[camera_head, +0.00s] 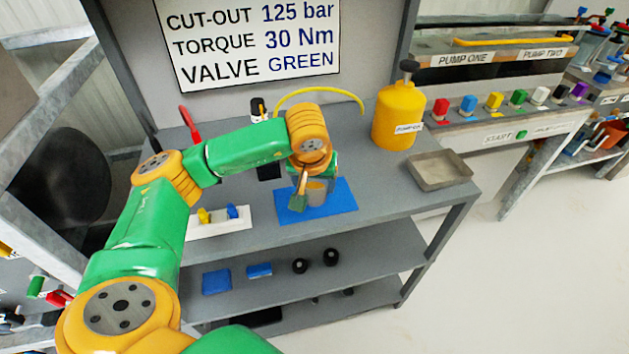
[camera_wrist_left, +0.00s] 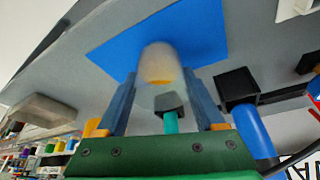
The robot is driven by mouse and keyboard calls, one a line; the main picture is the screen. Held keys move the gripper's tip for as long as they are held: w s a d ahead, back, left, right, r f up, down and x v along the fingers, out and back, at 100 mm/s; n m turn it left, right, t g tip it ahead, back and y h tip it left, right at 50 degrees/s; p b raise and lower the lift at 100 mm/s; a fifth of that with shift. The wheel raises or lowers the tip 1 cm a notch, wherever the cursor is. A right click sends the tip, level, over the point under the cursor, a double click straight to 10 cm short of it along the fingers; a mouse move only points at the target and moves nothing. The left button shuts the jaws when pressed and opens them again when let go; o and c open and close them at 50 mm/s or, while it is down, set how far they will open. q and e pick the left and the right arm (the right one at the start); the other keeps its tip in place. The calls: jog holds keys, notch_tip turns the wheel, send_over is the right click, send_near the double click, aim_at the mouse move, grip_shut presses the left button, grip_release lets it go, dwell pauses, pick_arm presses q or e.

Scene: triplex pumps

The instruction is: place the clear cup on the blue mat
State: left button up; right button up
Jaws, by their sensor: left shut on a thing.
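The clear cup (camera_head: 316,190) shows in the head view over the blue mat (camera_head: 340,199), with an orange-yellow tint in it. My left gripper (camera_wrist_left: 160,84) is shut on the cup, which also shows between its blue fingers in the left wrist view (camera_wrist_left: 158,62). Behind the cup in that view lies the blue mat (camera_wrist_left: 205,30). I cannot tell whether the cup's base touches the mat. My left wrist hides part of the cup and the mat's back in the head view. My right gripper is not in view.
A white plate (camera_head: 222,224) with yellow and blue pieces lies left of the mat. A yellow bottle (camera_head: 397,115) and a grey tray (camera_head: 440,169) stand to the right. A black bottle is behind my wrist. The bench is clear between mat and tray.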

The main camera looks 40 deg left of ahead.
pick_arm(q)
jog(key=shift+f, duration=0.15)
jog(key=o, duration=1.5)
jog(key=shift+r, duration=0.3)
jog(key=p+v, duration=0.1)
jog(key=v, duration=1.1)
jog(key=shift+s+p, duration=0.1)
jog(key=shift+p, duration=0.25)
jog(key=shift+f, duration=0.1)
